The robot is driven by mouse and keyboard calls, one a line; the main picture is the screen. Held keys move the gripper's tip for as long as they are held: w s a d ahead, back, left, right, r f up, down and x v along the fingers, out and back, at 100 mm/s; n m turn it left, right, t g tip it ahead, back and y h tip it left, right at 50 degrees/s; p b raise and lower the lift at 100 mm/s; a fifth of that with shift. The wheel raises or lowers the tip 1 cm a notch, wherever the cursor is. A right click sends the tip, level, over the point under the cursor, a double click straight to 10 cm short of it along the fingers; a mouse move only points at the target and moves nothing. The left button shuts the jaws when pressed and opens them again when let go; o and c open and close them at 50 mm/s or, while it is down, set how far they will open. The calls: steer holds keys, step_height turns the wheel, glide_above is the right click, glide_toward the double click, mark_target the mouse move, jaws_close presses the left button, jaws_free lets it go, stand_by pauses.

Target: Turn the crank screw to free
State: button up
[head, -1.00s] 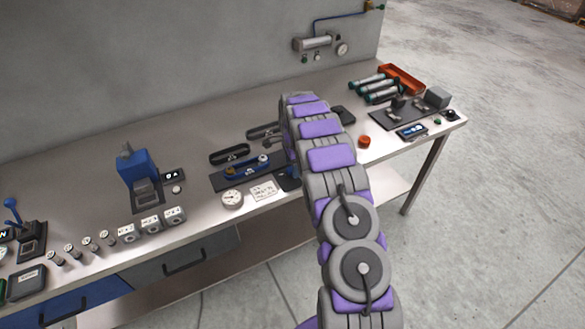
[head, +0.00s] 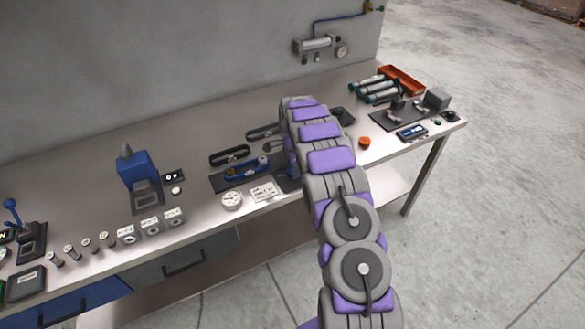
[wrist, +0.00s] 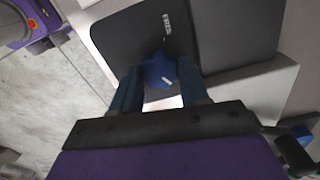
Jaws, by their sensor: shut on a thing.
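In the wrist view a blue lobed knob (wrist: 160,76) with a small white mark sits between the fingertips. I take it for the crank screw's grip. My gripper (wrist: 157,70) is shut on it, one finger on each side. A dark plate (wrist: 135,30) with a small white label, seen at an angle, lies beyond the knob. I cannot read the label for certain. In the head view my arm hides the gripper and the knob. A dark base (head: 289,184) shows just left of the arm at the bench's front edge.
A red-orange round piece (head: 364,142) and an orange tray (head: 403,80) are to the right.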

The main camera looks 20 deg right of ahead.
steer(key=shift+w+r+n, duration=0.1)
steer(key=shift+n, duration=0.3)
steer(key=shift+c, duration=0.3)
steer(key=shift+n+p, duration=0.3)
steer(key=shift+p, duration=0.15)
steer(key=n+p, duration=0.2)
steer(key=n, duration=0.2)
steer(key=n+p, duration=0.2)
steer(key=n, duration=0.4)
steer(key=shift+w+n, duration=0.1)
steer(key=shift+n, duration=0.2)
steer(key=n+p, duration=0.1)
steer(key=n, duration=0.5)
steer(key=n+p, duration=0.1)
steer(key=n, duration=0.4)
steer(key=shift+a+n, duration=0.1)
steer(key=shift+n, duration=0.3)
steer(key=o, duration=1.1)
steer(key=shift+c, duration=0.2)
